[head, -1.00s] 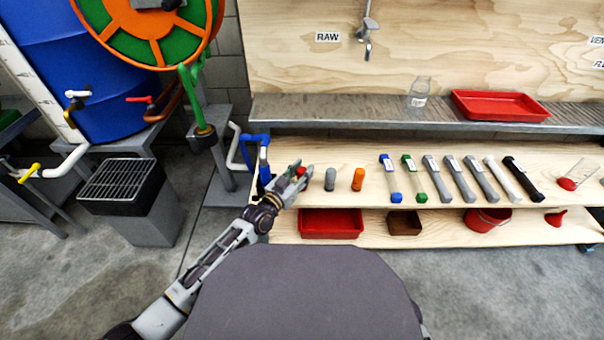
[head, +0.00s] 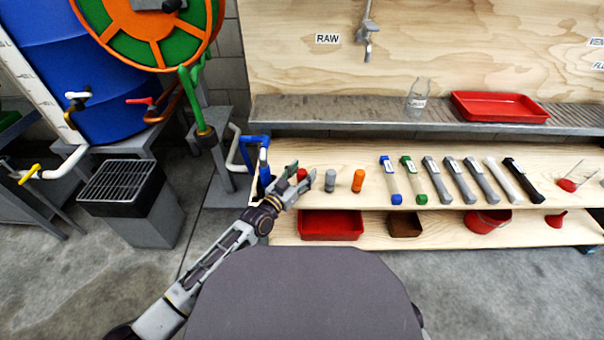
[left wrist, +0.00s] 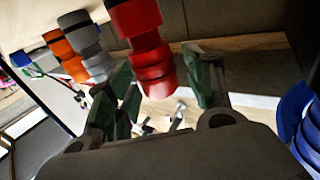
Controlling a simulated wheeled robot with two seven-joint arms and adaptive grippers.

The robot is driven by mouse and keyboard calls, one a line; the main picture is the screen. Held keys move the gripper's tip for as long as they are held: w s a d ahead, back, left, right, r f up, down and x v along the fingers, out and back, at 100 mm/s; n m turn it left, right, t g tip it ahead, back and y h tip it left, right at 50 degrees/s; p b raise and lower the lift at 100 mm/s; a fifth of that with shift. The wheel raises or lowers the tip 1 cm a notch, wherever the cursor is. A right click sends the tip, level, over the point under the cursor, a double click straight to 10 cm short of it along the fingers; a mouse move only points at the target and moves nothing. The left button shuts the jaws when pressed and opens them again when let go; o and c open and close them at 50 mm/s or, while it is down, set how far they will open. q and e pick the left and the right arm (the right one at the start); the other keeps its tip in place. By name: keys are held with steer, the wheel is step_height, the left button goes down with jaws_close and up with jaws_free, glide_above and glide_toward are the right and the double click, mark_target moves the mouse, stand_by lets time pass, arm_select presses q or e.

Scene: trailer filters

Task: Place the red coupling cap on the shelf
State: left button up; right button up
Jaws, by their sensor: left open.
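The red coupling cap (head: 302,174) stands at the left end of the upper wooden shelf (head: 330,150), beside a grey cap. My left gripper (head: 294,183) is right at it and partly covers its lower part in the head view. In the left wrist view the red cap (left wrist: 150,60) sits between the two green-padded fingers of the left gripper (left wrist: 165,85), which are open with a visible gap on the right side. I cannot tell whether the left finger touches it. My right gripper is not in view.
A grey cap (head: 330,180) and an orange cap (head: 358,180) stand close to the right, then a row of filter tubes (head: 462,180). Blue-handled piping (head: 262,158) is close on the left. A red tray (head: 330,225) lies on the lower shelf.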

arm_select(q)
steer(key=shift+s+a+r, duration=0.1)
steer(key=shift+r, duration=0.05)
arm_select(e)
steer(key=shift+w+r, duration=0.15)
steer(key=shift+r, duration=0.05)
arm_select(q)
steer(key=shift+s+a+p, duration=0.35)
steer(key=shift+s, duration=0.15)
steer(key=p+v, duration=0.3)
steer(key=v, duration=0.7)
steer(key=shift+s+p, duration=0.25)
steer(key=shift+p, duration=0.05)
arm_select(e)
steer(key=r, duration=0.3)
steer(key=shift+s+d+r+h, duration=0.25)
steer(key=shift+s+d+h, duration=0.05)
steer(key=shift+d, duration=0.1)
arm_select(q)
steer(key=shift+a, duration=0.15)
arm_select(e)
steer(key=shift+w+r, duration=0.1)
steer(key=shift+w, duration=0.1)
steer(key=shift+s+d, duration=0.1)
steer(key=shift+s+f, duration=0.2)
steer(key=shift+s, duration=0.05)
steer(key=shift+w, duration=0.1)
